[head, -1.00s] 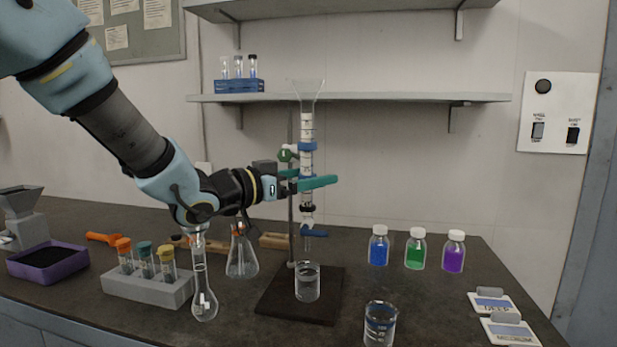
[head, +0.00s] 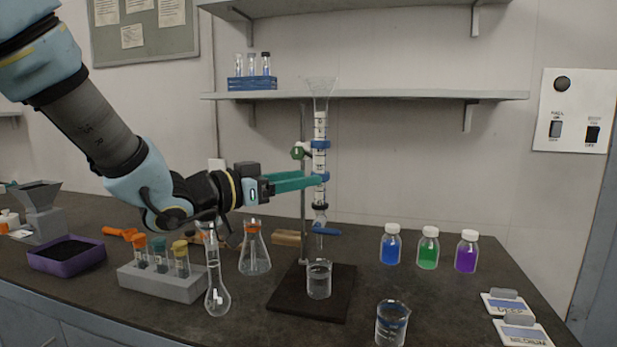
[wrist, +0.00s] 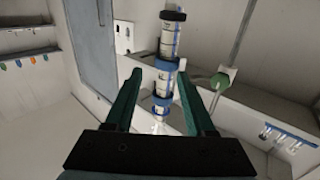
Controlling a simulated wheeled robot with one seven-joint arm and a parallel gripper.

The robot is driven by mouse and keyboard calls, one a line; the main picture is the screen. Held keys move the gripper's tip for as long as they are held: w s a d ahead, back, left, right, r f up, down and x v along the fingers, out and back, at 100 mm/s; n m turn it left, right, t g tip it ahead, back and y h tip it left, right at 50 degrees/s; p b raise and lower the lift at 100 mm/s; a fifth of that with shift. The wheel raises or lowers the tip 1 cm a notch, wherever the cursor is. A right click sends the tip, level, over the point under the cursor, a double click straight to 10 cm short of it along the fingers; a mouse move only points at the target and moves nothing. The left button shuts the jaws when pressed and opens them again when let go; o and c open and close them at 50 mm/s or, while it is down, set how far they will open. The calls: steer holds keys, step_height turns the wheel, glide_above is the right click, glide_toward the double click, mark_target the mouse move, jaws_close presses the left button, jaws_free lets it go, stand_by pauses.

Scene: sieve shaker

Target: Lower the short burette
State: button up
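The short burette (head: 320,160) stands upright on a stand, a white graduated tube with blue bands, a clear funnel (head: 322,90) on top and a blue stopcock (head: 327,231) below. Its lower tip is over a beaker (head: 319,280) on the dark stand base (head: 338,298). My gripper (head: 318,179) reaches in from the left with its teal fingers level at the burette's middle. In the wrist view the fingers are apart, with the burette (wrist: 165,75) showing in the gap near the tips of my gripper (wrist: 161,73). No contact is clear.
The stand rod (head: 303,210) with a green knob (head: 297,152) is just left of the burette. A volumetric flask (head: 217,290), conical flask (head: 254,255) and vial rack (head: 165,284) stand below my arm. A second beaker (head: 391,323) is front right. A shelf (head: 420,97) is behind.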

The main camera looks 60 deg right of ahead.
steer(key=w+a+r+p, duration=0.2)
steer(key=a+r+p, duration=0.2)
steer(key=r+p, duration=0.2)
steer(key=shift+a+r, duration=0.4)
steer(key=shift+r, duration=0.15)
